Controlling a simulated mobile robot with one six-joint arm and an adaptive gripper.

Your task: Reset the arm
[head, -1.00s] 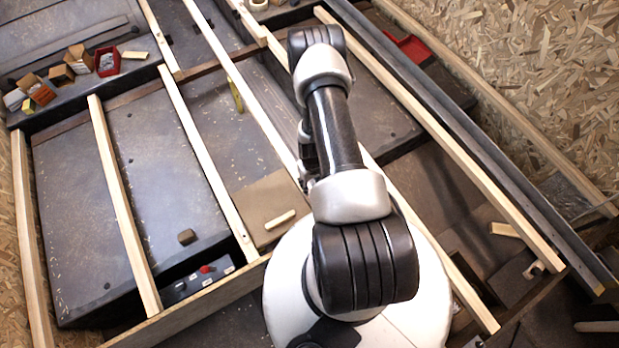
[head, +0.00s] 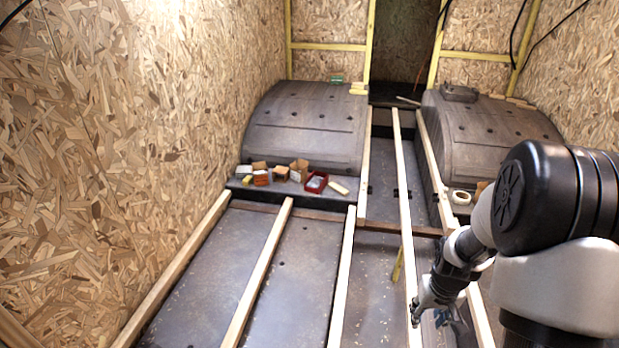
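My arm (head: 560,225) is folded at the right of the head view, with its large black joint high and its wrist reaching down to the left. My gripper (head: 432,318) hangs low over the floor, above the wooden battens at the right of the middle. Its fingers are small and partly dark against the floor, so whether they are open or shut does not show clearly. I see nothing held in it.
Wheel arches stand at the back left (head: 310,125) and back right (head: 490,130). Small boxes (head: 280,173) and a red bin (head: 316,182) sit on the left ledge. Wooden battens (head: 262,265) run along the floor. A chipboard wall (head: 110,130) closes the left side. A tape roll (head: 461,197) lies at right.

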